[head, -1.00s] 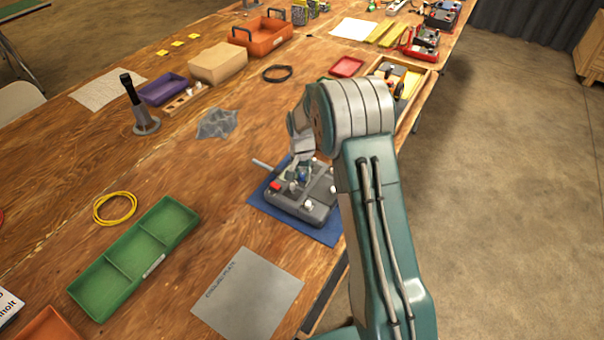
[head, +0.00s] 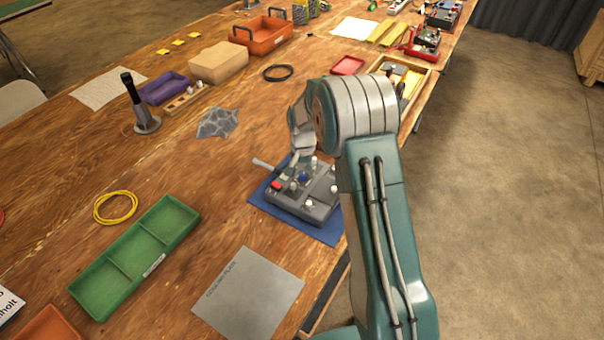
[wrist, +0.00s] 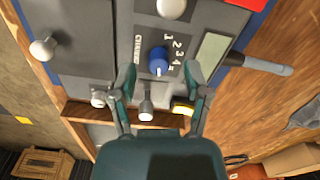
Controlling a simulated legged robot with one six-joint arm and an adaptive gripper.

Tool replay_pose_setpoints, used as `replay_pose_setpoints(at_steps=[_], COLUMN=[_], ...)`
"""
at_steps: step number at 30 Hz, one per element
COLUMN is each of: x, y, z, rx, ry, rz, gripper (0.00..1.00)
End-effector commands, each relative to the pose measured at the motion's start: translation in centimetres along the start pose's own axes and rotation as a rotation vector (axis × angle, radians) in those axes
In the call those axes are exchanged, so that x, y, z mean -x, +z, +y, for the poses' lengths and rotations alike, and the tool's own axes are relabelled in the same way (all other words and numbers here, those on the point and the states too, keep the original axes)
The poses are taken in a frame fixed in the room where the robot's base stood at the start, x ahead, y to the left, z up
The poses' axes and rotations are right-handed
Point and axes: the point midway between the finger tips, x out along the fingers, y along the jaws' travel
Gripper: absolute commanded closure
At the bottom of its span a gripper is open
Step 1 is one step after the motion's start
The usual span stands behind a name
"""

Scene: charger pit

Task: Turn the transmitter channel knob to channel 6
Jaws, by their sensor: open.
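The grey transmitter (head: 296,206) lies on a blue mat (head: 327,236) near the table's right edge. Its blue channel knob (head: 304,177) is uncovered in the head view. In the wrist view the blue knob (wrist: 157,62) sits beside white numerals; 1 to 4 are readable, the further ones are not clear. A white mark on the knob points toward the bottom of the picture; I cannot tell which numeral it meets. My gripper (wrist: 161,70) is open and empty, with its fingers apart on either side of the knob in the picture. It appears to be above the knob, not touching.
White-capped sticks and knobs (wrist: 43,48) stand up around the channel knob, and an antenna (wrist: 262,67) sticks out. Bare wood is left of the mat.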

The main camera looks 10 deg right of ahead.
Motion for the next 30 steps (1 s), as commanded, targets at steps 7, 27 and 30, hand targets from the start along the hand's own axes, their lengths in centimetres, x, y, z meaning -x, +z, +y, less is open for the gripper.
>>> replay_pose_setpoints(at_steps=[7,27,30], x=[5.3,10.4,10.4], y=[-0.1,0.0,0.0], z=[-0.1,-0.2,-0.2], rx=[0.0,0.0,0.0], ry=[-0.002,0.002,0.002], rz=[0.004,-0.002,-0.002], gripper=[0.38,0.38,0.38])
